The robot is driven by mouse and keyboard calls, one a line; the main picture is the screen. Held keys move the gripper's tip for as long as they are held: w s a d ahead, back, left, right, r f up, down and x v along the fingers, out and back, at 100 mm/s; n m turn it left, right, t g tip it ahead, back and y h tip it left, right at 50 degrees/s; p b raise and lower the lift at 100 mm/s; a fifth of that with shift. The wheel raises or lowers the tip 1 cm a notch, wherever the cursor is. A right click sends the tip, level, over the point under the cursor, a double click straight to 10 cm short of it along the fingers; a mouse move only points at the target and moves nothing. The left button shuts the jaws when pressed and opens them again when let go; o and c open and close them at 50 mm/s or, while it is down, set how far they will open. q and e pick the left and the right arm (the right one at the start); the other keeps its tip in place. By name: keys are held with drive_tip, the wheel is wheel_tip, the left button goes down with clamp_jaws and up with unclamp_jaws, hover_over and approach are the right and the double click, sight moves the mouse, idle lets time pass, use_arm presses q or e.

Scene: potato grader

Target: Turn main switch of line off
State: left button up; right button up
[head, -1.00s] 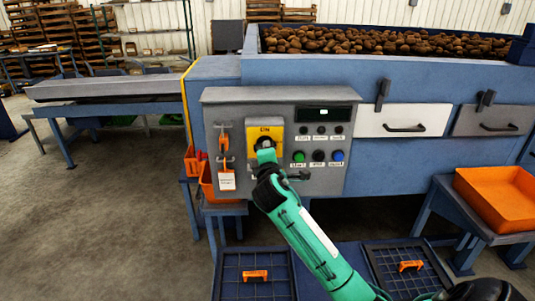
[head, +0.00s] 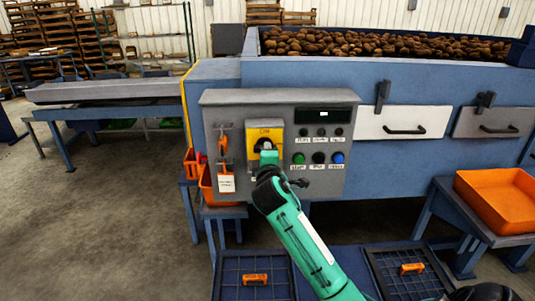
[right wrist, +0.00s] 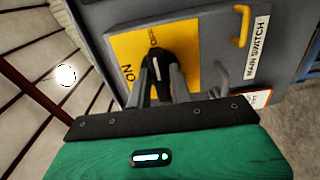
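The main switch is a black rotary knob (right wrist: 157,58) on a yellow plate (head: 263,129) lettered ON and OFF. In the right wrist view, the white line on the knob runs toward the OFF lettering. My right gripper (right wrist: 158,85) is at the knob, with its grey fingers on either side of it. I cannot tell whether they press on it. In the head view the right gripper (head: 267,157) covers the lower plate and most of the knob. A MAIN SWITCH label (right wrist: 257,50) sits beside the plate. My left gripper is not in view.
The grey control panel (head: 232,110) also has green (head: 298,158), black and blue buttons (head: 337,157) and a small display (head: 323,115). An orange lock-like item and white tag (head: 226,183) hang left of the switch. An orange bin (head: 498,197) stands right.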

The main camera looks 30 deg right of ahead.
drive_tip(key=shift+o, duration=1.3)
drive_tip(key=shift+s, duration=0.1)
drive_tip(key=b+v, duration=0.3)
drive_tip(key=v, duration=1)
drive_tip(key=shift+s+b, duration=0.3)
drive_tip(key=shift+b, duration=0.05)
drive_tip(key=shift+a, duration=0.15)
